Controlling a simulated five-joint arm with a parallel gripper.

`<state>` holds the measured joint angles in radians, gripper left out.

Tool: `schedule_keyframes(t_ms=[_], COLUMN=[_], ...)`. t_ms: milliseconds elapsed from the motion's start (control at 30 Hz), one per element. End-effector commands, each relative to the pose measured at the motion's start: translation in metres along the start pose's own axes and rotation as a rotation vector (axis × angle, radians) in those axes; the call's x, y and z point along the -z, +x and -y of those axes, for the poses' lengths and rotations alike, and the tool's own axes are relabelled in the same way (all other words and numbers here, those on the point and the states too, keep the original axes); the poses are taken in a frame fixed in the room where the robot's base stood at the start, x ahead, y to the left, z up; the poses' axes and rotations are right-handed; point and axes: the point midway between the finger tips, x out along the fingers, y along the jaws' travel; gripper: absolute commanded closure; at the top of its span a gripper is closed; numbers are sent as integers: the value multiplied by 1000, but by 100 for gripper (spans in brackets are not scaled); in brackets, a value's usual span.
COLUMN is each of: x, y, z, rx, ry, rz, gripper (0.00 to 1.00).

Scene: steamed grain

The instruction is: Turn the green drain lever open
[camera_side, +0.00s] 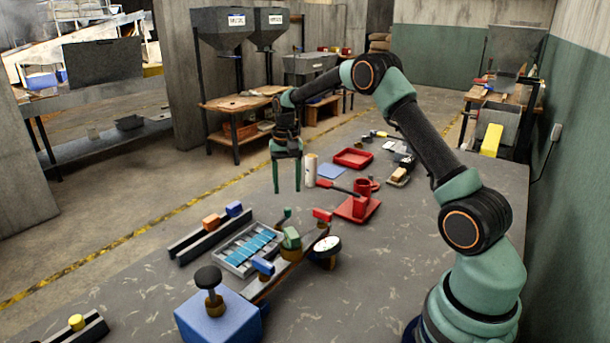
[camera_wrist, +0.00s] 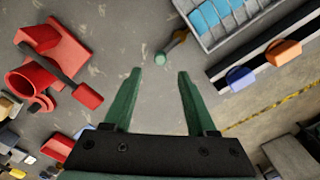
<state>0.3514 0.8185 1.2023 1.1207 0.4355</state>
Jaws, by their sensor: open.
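A small lever with a green knob (camera_side: 287,212) stands beside the tray of blue strips in the side view. In the wrist view its green knob (camera_wrist: 160,59) and brown shaft (camera_wrist: 177,40) show just beyond my fingertips, in line with the gap between them. A separate green block (camera_side: 291,238) sits on the brown bar nearer the camera; I cannot tell for sure which green part is the drain lever. My gripper (camera_side: 287,188) points down above the bench, open and empty, apart from the knob. In the wrist view my gripper (camera_wrist: 159,74) shows both green fingers spread.
The tray of blue strips (camera_side: 231,264) and a dark rail (camera_side: 194,242) with orange and blue blocks lie left of the lever. A red stand (camera_side: 357,208) with a long handle and a pale cylinder (camera_side: 310,170) stand to the right. A white-faced gauge (camera_side: 327,245) is nearer.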

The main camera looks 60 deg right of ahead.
Motion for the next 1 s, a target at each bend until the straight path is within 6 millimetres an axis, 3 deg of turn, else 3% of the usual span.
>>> schedule_keyframes(t_ms=[200, 400, 800, 833, 967, 1000], x=[-1, -1, 0, 0, 0, 0], y=[42, 65, 72, 71, 71, 71], z=[0, 0, 0, 0, 0, 0], rx=[-2, -1, 0, 0, 0, 0], ry=[-1, -1, -1, -1, -1, -1], rz=[4, 2, -1, 0, 0, 0], gripper=[43, 43, 43, 50, 100, 100])
